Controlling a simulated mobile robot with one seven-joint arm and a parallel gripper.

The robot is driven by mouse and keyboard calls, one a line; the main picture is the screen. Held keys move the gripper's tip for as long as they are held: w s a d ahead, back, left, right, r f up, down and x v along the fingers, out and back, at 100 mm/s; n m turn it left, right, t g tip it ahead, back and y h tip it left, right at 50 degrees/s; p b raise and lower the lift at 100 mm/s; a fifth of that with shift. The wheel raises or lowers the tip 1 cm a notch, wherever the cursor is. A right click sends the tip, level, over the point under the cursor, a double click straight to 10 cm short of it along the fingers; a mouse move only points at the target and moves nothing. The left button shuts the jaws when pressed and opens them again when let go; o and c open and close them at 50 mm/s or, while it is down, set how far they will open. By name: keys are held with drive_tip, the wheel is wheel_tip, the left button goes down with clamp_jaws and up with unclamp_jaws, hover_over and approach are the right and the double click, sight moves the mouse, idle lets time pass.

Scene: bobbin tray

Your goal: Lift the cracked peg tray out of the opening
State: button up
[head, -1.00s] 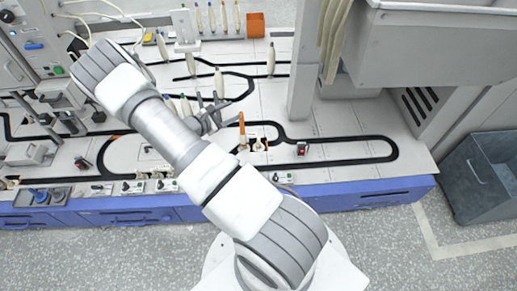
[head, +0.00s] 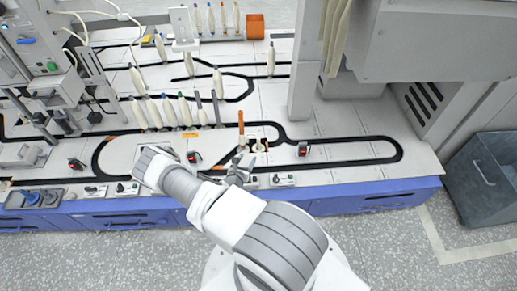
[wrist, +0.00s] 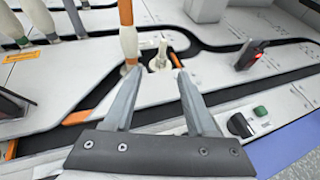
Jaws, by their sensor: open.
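A small pale tray with an upright peg (head: 259,146) sits at the black track's junction, right of an orange-topped bobbin (head: 241,128). In the wrist view the peg (wrist: 161,53) stands just beyond and between my fingertips, and the bobbin (wrist: 127,30) stands close on its left, near my left finger. I cannot make out a crack, and the tray's base is partly hidden. My gripper (wrist: 157,69) is open and empty, on the near side of the peg. In the head view my gripper (head: 239,173) is near the bench's front edge.
Red-and-black blocks (head: 303,149) stand along the track, one left of my gripper (head: 194,157). Several bobbins (head: 168,110) stand in a row behind left. A switch box (wrist: 250,122) is close to my right finger. A grey post (head: 302,80) rises behind.

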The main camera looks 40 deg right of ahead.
drive_tip(key=b, duration=0.4)
approach(258, 141)
drive_tip(key=x, duration=0.3)
drive_tip(key=shift+w+f, duration=0.35)
drive_tip(key=b+x, duration=0.2)
drive_tip(key=x, duration=0.1)
drive_tip(key=b+x, duration=0.1)
drive_tip(key=x, duration=0.1)
drive_tip(key=shift+s+d, duration=0.15)
drive_tip(key=shift+s, duration=0.2)
drive_tip(key=shift+w+d+b, duration=0.25)
drive_tip(key=shift+d+b, duration=0.05)
clamp_jaws()
